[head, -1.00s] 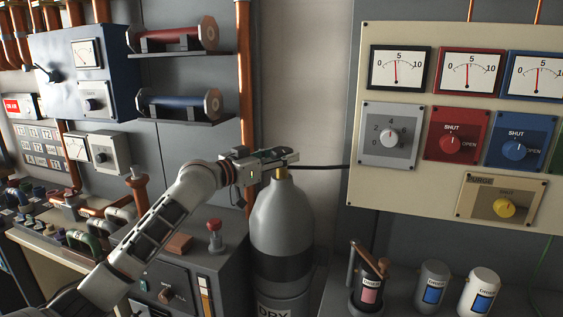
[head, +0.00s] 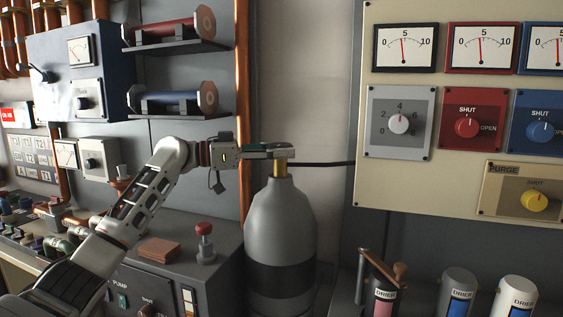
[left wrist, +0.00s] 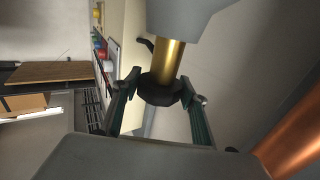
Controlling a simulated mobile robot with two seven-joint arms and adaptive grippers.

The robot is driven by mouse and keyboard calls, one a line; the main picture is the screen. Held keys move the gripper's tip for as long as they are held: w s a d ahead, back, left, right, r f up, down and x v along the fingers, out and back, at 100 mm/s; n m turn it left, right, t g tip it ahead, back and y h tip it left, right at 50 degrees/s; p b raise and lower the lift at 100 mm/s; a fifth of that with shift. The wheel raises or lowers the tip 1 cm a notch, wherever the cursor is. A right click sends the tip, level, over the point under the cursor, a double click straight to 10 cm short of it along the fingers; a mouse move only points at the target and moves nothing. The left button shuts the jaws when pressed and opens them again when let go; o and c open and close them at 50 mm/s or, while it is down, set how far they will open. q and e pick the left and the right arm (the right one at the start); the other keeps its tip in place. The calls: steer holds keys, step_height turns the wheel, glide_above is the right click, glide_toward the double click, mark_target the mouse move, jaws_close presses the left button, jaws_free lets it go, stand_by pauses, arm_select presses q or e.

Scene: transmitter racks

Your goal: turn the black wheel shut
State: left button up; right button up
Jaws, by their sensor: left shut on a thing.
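The black wheel (left wrist: 160,92) sits on the brass valve stem (left wrist: 170,62) of a grey gas cylinder (head: 281,226). In the left wrist view the wheel lies between the two green-edged fingers of my left gripper (left wrist: 161,84), which is shut on it from both sides. In the head view my left gripper (head: 282,151) reaches level from the left over the cylinder's top and hides the wheel. The brass neck (head: 280,168) shows just below the fingers. The cylinder stands upright with a dark band. My right gripper is not in view.
A cream panel (head: 455,184) with gauges and knobs is on the right. Several drier canisters (head: 458,290) stand below it. A grey cabinet (head: 225,266) with a red plunger (head: 205,243) is left of the cylinder. A copper pipe (head: 243,95) runs behind my left gripper.

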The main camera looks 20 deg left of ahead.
arm_select(q)
steer(key=shift+w+f+g, duration=0.1)
steer(key=shift+f+g, duration=0.2)
steer(key=shift+f, duration=0.1)
steer(key=shift+r+m+g+h+b, duration=0.15)
steer(key=shift+m+g+h+b, duration=0.25)
steer(key=shift+m+b, duration=0.15)
steer(key=shift+d, duration=0.1)
steer(key=o, duration=1.2)
steer(key=shift+c, duration=0.2)
steer(key=shift+r, duration=0.1)
steer(key=v, duration=1.2)
